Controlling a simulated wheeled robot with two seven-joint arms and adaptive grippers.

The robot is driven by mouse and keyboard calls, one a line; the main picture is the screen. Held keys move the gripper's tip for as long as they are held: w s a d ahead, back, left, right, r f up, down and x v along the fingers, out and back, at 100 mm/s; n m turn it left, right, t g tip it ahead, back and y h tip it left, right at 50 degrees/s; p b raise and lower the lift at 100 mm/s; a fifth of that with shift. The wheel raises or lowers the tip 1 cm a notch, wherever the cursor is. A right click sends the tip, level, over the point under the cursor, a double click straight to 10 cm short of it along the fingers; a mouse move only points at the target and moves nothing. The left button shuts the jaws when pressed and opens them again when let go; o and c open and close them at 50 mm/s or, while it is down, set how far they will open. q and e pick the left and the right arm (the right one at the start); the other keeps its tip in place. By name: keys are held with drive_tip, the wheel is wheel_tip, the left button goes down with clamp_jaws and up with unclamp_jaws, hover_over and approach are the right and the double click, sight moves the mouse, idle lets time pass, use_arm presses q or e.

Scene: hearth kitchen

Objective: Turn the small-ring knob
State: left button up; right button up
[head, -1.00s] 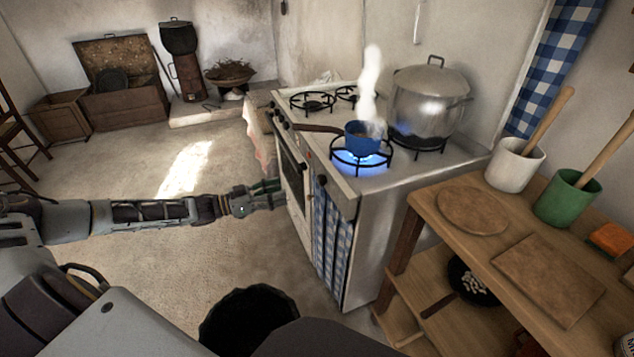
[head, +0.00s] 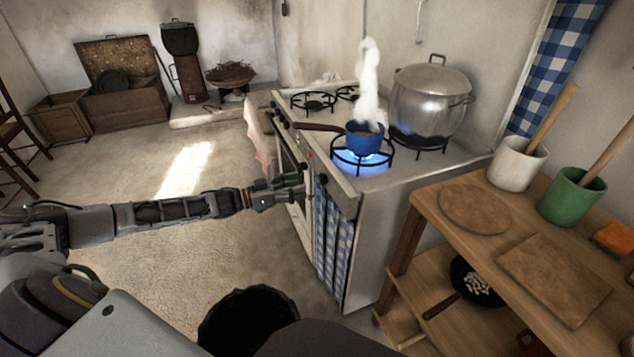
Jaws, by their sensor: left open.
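The stove (head: 385,190) stands right of centre with dark knobs along its front edge. One knob (head: 323,182) sits near the front corner, and several others (head: 284,123) sit farther back. Which one is the small-ring knob I cannot tell for sure. My left gripper (head: 302,187) is open, in front of the stove's front face. Its fingertips point at the near knob and look a little short of it; contact is not clear. My right gripper is not in view.
A blue pan (head: 364,143) steams over a lit blue flame, its handle toward the stove's front. A large lidded pot (head: 430,103) stands behind it. A wooden shelf table (head: 470,235) is at right. A checked curtain (head: 331,235) hangs below the stove's front.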

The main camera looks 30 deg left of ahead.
sight(319, 180)
use_arm(q)
drive_tip(key=x, duration=0.3)
drive_tip(key=shift+w+d, duration=0.1)
drive_tip(key=shift+w, duration=0.05)
drive_tip(key=shift+b+x, duration=0.4)
drive_tip(key=shift+x, duration=0.5)
drive_tip(key=shift+w+d, duration=0.4)
drive_tip(key=shift+w, duration=0.05)
drive_tip(key=shift+w+d, duration=0.35)
drive_tip(key=shift+w, duration=0.05)
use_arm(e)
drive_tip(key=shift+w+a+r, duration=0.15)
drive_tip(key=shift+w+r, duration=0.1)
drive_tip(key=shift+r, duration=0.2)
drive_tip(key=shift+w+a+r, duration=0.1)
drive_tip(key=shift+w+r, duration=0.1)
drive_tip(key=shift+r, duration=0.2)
use_arm(q)
drive_tip(key=shift+d, duration=0.1)
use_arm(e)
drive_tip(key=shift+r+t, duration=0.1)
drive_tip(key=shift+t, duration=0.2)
